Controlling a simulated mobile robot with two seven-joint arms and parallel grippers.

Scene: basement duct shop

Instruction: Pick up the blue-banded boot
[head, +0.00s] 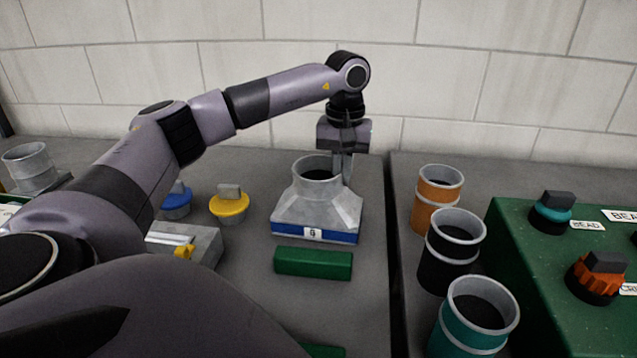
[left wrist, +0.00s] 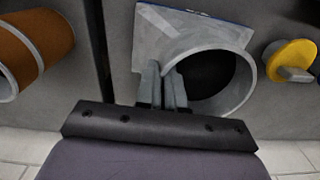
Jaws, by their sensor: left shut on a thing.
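The blue-banded boot (head: 312,206) is a grey metal duct piece with a round collar on a flared square base. A blue band with a small white label runs along its lower edge. It stands upright near the right edge of the left bench. My left gripper (head: 344,168) points down at the collar's right rim and is shut on it. In the left wrist view the fingers (left wrist: 165,88) pinch the collar wall of the boot (left wrist: 150,45), beside the dark opening. My right gripper is not in view.
A green block (head: 313,263) lies just in front of the boot. Yellow (head: 229,206) and blue (head: 177,203) knobs and a grey box (head: 186,243) are left of it. Orange (head: 437,198), black (head: 452,250) and teal (head: 474,318) banded pipes stand right, across a gap.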

